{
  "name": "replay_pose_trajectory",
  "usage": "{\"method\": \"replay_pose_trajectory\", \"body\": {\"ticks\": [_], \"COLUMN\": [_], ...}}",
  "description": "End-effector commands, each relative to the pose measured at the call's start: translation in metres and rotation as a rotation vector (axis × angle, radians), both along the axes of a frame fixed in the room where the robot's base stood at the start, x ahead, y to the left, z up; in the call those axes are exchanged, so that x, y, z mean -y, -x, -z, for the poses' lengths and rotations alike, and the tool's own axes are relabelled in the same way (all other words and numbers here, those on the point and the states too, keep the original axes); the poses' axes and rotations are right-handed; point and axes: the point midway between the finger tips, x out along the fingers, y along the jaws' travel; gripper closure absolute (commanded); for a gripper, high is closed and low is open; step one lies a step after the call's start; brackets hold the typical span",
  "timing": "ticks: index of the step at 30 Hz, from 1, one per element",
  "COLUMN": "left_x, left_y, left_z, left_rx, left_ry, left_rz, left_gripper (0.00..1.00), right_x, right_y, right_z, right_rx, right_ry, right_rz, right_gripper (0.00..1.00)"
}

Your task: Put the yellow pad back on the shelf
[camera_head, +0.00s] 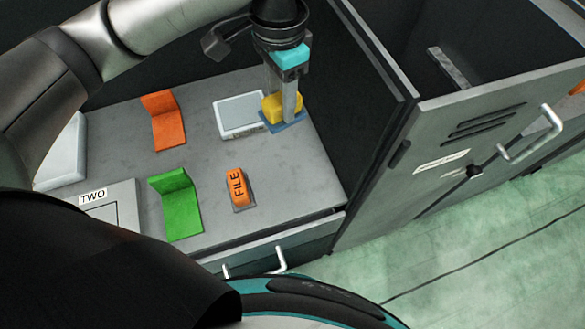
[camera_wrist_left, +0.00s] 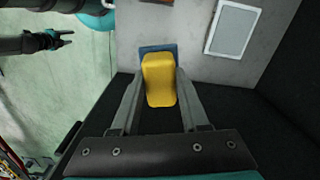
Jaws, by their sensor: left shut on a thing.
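My left gripper (camera_head: 284,112) is shut on the yellow pad (camera_head: 271,108) over the grey shelf surface (camera_head: 200,118). In the left wrist view the yellow pad (camera_wrist_left: 159,80) sits between the two fingers. A blue patch (camera_head: 294,124) lies on the shelf right under the pad and also shows behind it in the wrist view (camera_wrist_left: 149,49). I cannot tell whether the pad touches it. My right gripper (camera_wrist_left: 62,39) shows at the upper left of the wrist view, away from the shelf, its fingers apart and empty.
A white-framed grey panel (camera_head: 239,114) lies close to the left of the pad. An orange holder (camera_head: 164,120), a green holder (camera_head: 181,204) and an orange FILE block (camera_head: 237,187) stand on the shelf. A dark wall and grey cabinet door (camera_head: 450,150) bound the right side.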

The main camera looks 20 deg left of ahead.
Motion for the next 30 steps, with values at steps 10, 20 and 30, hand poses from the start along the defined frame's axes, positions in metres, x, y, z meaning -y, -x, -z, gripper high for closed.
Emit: {"method": "replay_pose_trajectory", "body": {"ticks": [10,20,30], "left_x": [0.013,0.012,0.013], "left_y": [0.018,0.019,0.018], "left_z": [0.024,0.113,0.163], "left_rx": [0.0,-0.002,0.003], "left_ry": [0.014,0.013,0.015], "left_rz": [0.234,0.231,0.232], "left_gripper": [1.0,1.0,1.0], "right_x": [-0.018,-0.016,-0.011], "right_y": [0.008,0.008,0.006], "right_z": [-0.003,0.022,0.034], "right_rx": [-0.011,-0.012,-0.009], "right_ry": [-0.024,-0.02,-0.013], "right_rz": [0.005,0.002,0.001], "right_gripper": [0.5,0.5,0.5]}}
